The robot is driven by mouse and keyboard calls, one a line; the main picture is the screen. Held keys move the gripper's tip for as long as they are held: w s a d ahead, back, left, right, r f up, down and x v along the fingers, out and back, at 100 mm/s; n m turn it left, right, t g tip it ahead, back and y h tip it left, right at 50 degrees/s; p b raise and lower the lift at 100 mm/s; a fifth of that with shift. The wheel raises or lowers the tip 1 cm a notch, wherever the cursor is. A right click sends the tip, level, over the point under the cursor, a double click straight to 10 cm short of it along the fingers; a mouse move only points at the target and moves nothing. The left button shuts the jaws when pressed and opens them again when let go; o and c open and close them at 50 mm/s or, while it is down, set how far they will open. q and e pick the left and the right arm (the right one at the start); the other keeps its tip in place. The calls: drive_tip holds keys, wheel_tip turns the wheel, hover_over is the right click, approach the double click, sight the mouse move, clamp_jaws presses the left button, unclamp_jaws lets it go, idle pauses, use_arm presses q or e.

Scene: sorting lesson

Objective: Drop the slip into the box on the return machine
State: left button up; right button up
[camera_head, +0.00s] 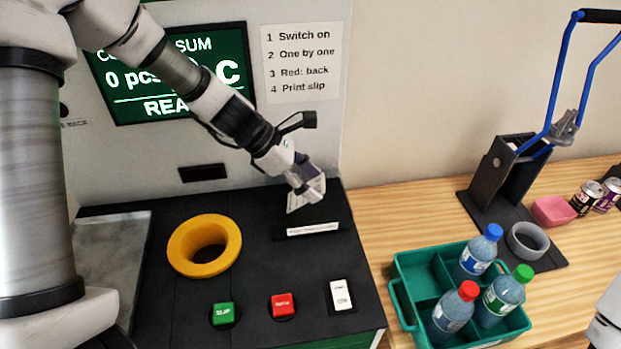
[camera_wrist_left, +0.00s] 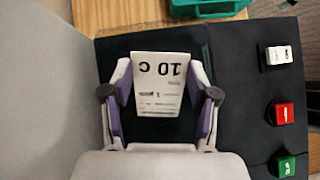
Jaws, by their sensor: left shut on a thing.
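The white slip (camera_head: 297,203) is in my left gripper (camera_head: 309,186), which is shut on it above the back right of the return machine's black top (camera_head: 259,258). In the left wrist view the slip (camera_wrist_left: 158,92) shows the print "10 C" between the purple-grey fingers. A low black box (camera_head: 280,232) with a white label strip is on the machine top, below and close to the slip. The slip is above it, apart from it as far as I can tell. My right gripper is out of view.
A yellow ring (camera_head: 205,246) and green, red and white buttons (camera_head: 223,314) are on the machine top. A green crate (camera_head: 408,291) with several bottles stands to the right. A black stand with a blue lever (camera_head: 551,95) is farther right.

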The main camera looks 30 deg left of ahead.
use_arm(q)
drive_tip(key=shift+d, duration=0.1)
drive_tip(key=o, duration=0.7)
drive_tip(key=shift+r, duration=0.1)
drive_tip(key=shift+s+a+r, duration=0.1)
drive_tip(key=shift+a+r, duration=0.1)
drive_tip(key=shift+r, duration=0.1)
drive_tip(key=v, duration=1.1)
drive_tip(key=shift+a, duration=0.1)
